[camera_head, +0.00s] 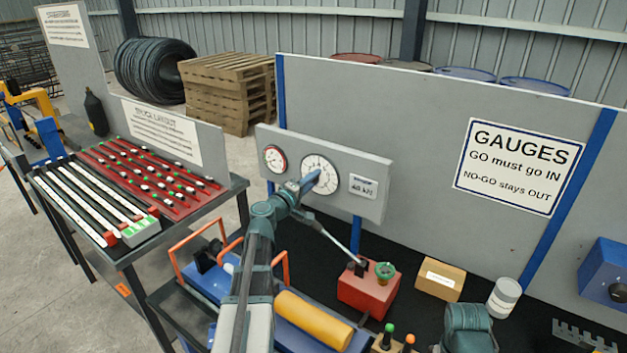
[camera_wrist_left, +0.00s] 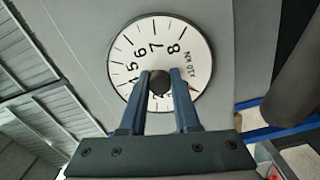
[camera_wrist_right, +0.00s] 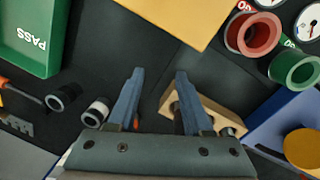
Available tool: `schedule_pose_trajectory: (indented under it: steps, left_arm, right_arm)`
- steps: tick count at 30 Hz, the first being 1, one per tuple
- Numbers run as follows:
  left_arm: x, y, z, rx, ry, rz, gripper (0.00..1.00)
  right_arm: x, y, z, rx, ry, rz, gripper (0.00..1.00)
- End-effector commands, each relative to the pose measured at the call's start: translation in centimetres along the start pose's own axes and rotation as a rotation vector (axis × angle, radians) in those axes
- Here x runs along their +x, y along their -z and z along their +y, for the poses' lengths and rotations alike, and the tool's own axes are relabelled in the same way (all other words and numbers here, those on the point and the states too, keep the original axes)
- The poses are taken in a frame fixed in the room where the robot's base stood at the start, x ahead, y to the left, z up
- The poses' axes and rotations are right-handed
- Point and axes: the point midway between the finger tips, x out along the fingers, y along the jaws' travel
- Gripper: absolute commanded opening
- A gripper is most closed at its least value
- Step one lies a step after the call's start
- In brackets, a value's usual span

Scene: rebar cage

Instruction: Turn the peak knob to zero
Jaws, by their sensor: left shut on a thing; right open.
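The large white gauge dial (camera_head: 331,172) is on a grey panel, right of a smaller dial (camera_head: 275,158). In the left wrist view the dial (camera_wrist_left: 125,45) fills the top middle, its printed numbers rotated. A dark round knob (camera_wrist_left: 160,82) is at its centre. My left gripper (camera_head: 313,180) is shut on this knob, one finger on each side, as the left wrist view shows. A small red mark shows at the dial's right edge; the fingers hide the lower face. My right gripper (camera_wrist_right: 155,75) is open and empty above the dark bench top.
A red box (camera_head: 368,294) with a lever stands below the gauge panel (camera_head: 372,205). A cardboard box (camera_head: 440,281) and a white cylinder (camera_head: 503,297) are to its right.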

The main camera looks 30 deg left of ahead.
Motion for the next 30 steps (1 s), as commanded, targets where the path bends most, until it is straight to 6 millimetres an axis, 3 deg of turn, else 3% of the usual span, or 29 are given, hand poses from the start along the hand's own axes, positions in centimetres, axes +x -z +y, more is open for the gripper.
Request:
schedule_pose_trajectory:
  steps: [12,30]
  left_arm:
    - [-0.06,-0.02,-0.08,-0.196,0.001,0.0,0.0]
    - [-0.07,-0.03,-0.09,-0.232,0.001,0.0,0.0]
  right_arm:
    - [0.05,0.0,-0.01,0.0,0.0,0.0,0.5]
    - [0.06,0.0,-0.01,0.0,0.0,0.0,0.5]
